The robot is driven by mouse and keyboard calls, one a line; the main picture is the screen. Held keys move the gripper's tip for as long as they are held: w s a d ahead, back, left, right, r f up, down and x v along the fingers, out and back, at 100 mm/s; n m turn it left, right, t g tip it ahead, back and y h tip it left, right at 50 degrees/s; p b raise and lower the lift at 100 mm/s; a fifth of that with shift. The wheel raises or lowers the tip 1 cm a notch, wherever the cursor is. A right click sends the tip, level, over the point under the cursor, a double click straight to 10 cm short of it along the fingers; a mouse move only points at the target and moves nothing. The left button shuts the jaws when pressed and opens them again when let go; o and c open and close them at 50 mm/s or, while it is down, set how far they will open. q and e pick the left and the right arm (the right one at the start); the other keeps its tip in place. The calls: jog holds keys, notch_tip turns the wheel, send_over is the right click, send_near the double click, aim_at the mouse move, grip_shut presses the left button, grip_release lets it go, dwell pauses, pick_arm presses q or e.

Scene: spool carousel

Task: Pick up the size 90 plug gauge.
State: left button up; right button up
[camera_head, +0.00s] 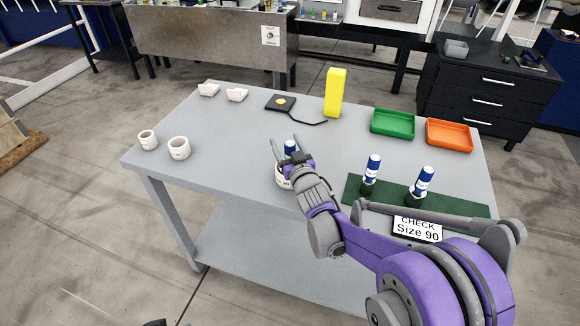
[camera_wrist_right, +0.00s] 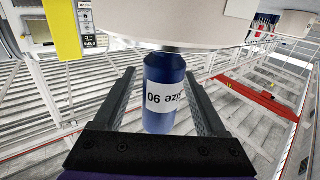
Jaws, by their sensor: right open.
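The size 90 plug gauge (camera_wrist_right: 165,120) has a blue handle with a white label reading "size 90", upside down in the right wrist view. Its far end meets a white round spool (camera_wrist_right: 170,22); how deep it sits cannot be told. In the head view its blue handle (camera_head: 290,146) stands up from the white spool (camera_head: 281,181) at the table's middle. My right gripper (camera_head: 285,141) is open, with its fingers on either side of the handle. In the wrist view, gaps show between the handle and both fingers (camera_wrist_right: 161,78).
Two blue gauges (camera_head: 372,168) (camera_head: 422,182) stand on a green mat (camera_head: 464,207) at right, by a "CHECK Size 90" sign (camera_head: 416,228). Green (camera_head: 392,124) and orange (camera_head: 449,135) trays, a yellow block (camera_head: 335,93) and a black pad (camera_head: 281,103) lie behind. White cups (camera_head: 179,148) stand at left.

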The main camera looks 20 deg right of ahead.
jog(key=shift+s, duration=0.1)
grip_shut()
dwell(1.2)
